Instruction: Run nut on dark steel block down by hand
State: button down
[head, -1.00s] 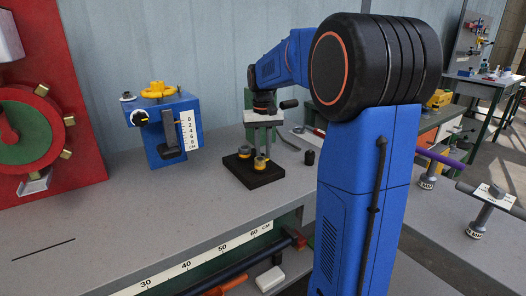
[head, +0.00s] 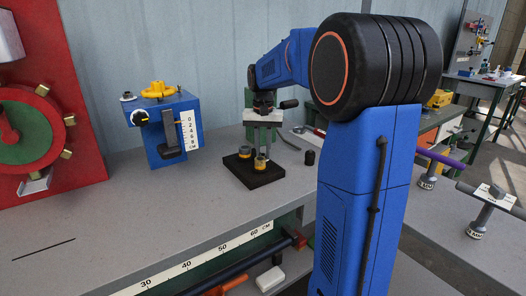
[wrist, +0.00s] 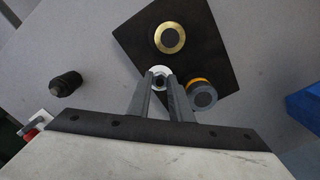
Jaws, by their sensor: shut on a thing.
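The dark steel block (head: 253,174) lies flat on the grey bench and also shows in the wrist view (wrist: 215,45). On it stand a brass-ringed round piece (wrist: 170,38) and a grey round piece with an orange band (wrist: 203,97). My gripper (wrist: 160,86) is over the block's edge, pointing down, its jaws shut on the small nut (wrist: 160,71). The nut shows as a pale ring with a dark centre between the fingertips. In the head view my gripper (head: 262,150) is upright above the block; the nut is too small to make out there.
A black knurled cylinder (head: 310,157) stands right of the block. A blue box with a yellow handwheel (head: 158,90) and scale stands at left. A red panel with a green dial (head: 25,135) is farther left. The front left of the bench is mostly clear.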

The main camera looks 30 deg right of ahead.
aim_at(263, 155)
jog(key=c, duration=1.6)
grip_release()
jog(key=shift+r, duration=0.1)
notch_tip(263, 155, up, 17)
jog(key=shift+r, duration=0.15)
